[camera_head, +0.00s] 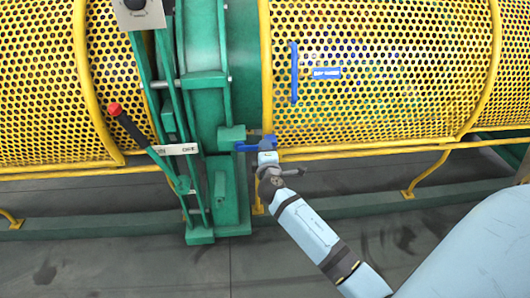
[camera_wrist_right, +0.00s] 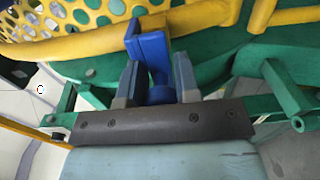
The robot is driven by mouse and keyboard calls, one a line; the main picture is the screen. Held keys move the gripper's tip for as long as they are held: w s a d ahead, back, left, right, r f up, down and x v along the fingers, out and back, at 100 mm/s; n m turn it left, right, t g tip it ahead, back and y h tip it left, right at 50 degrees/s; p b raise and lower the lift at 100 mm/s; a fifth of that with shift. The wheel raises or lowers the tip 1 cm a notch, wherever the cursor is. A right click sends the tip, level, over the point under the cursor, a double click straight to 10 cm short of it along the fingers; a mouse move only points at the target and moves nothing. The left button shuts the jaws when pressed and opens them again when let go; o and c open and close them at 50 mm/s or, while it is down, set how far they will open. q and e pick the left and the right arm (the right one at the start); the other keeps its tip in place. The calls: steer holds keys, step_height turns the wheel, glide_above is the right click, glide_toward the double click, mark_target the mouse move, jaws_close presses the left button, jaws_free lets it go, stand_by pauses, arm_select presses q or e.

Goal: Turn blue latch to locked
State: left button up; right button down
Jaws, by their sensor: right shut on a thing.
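The blue latch (camera_head: 256,145) sits at the lower left edge of the yellow perforated guard, beside the green frame. In the head view its bar lies roughly level, and my gripper hides part of it. My right gripper (camera_head: 268,158) reaches it from below. In the right wrist view the blue latch (camera_wrist_right: 149,48) stands between the two grey fingers of my right gripper (camera_wrist_right: 157,82), which is shut on it. My left gripper is not in view.
A blue handle (camera_head: 294,73) and a blue label (camera_head: 327,73) are on the yellow guard (camera_head: 400,70). A lever with a red knob (camera_head: 115,109) stands left of the green frame (camera_head: 218,200). A yellow rail (camera_head: 370,150) runs below the guard. Grey floor (camera_head: 130,265) lies in front.

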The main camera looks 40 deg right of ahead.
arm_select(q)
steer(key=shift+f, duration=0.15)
arm_select(e)
steer(key=shift+f, duration=0.1)
steer(key=c, duration=0.8)
jaws_free()
steer(key=shift+c, duration=0.2)
steer(key=shift+s, duration=0.1)
arm_select(q)
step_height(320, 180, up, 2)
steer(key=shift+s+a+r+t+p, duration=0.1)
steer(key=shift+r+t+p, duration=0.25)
steer(key=shift+p, duration=0.6)
arm_select(e)
steer(key=v, duration=1.3)
steer(key=shift+s+a, duration=0.2)
steer(key=shift+s, duration=0.15)
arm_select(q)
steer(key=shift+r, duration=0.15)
